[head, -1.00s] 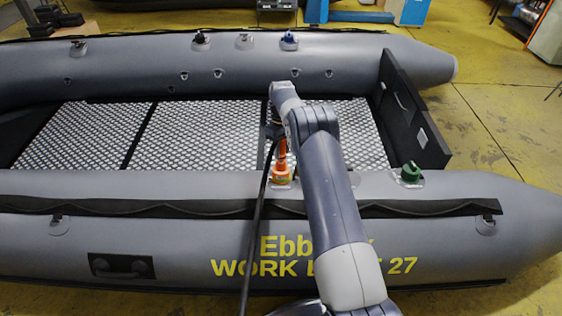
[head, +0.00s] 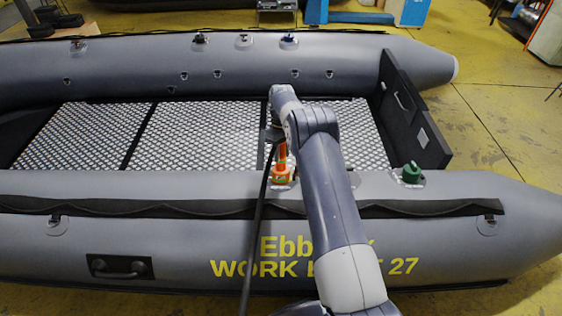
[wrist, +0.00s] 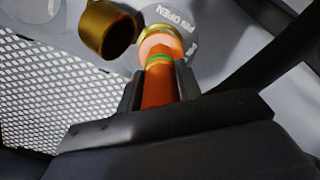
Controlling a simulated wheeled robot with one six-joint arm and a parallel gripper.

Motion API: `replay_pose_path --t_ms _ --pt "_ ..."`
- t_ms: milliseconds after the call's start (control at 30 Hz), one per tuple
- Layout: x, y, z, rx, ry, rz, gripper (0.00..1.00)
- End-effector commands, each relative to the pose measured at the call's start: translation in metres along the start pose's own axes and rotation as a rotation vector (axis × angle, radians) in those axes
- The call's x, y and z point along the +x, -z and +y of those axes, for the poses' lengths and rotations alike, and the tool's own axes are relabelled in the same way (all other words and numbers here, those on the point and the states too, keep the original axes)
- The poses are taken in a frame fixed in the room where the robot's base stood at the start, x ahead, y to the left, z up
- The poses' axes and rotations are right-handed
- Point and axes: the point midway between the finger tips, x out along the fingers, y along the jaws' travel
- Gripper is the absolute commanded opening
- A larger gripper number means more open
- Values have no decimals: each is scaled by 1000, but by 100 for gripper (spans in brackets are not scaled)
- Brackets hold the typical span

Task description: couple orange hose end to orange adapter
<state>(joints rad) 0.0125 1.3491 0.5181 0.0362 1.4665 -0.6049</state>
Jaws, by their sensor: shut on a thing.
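The orange adapter (head: 283,176) stands on the near grey tube of the boat, left of my arm. The orange hose end (head: 282,152) is just above it, in line with it. In the wrist view, my gripper (wrist: 159,88) is shut on the orange hose end (wrist: 159,93), with one dark finger on each side. A green band shows at the hose end's tip, against the paler orange adapter (wrist: 161,44) with its yellowish ring. The two look in contact or nearly so; I cannot tell whether they are locked. The black hose (head: 256,225) hangs down toward the front.
A brass-coloured open cap (wrist: 107,28) is beside the adapter in the wrist view. A green fitting (head: 411,173) stands on the near tube to the right. The boat's chequered floor (head: 195,137) is clear, with the black transom (head: 410,112) at right.

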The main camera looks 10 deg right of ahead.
Motion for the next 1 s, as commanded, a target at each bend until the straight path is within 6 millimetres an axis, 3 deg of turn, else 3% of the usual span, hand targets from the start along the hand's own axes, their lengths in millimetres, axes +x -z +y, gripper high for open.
replay_pose_path --t_ms 133,167,467,767,1000 --pt "0 0 0 0 0 0 10" --pt "0 0 0 0 0 0 34" --pt "0 0 0 0 0 0 59" --pt "-4 0 0 0 -1 1 59" --pt "-45 1 0 0 -2 3 59"
